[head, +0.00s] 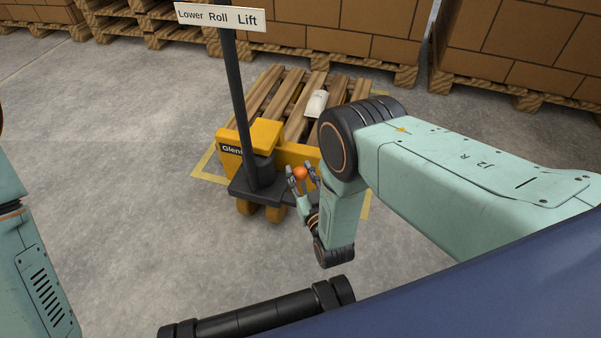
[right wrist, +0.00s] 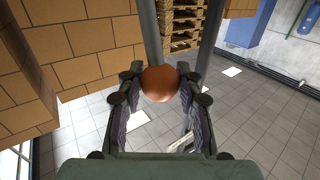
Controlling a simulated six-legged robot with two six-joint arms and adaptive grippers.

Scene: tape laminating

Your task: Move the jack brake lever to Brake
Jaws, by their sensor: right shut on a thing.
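A yellow pallet jack (head: 233,147) stands on the floor under a wooden pallet, with a dark upright handle post (head: 238,90). The jack brake lever shows as an orange ball knob (head: 301,172) low at the jack's right side; its stem is hidden. My right gripper (head: 302,172) is around the knob and shut on it. In the right wrist view, the knob (right wrist: 159,83) sits between the two fingertips of the right gripper (right wrist: 158,84). Any Brake marking is not visible. My left arm shows at the left edge, but its gripper is out of view.
A sign reading Lower, Roll, Lift (head: 220,17) tops the post. The wooden pallet (head: 287,90) carries a small white object (head: 316,103). Stacked brown boxes (head: 330,28) on pallets line the back. Grey floor (head: 130,160) left of the jack is clear.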

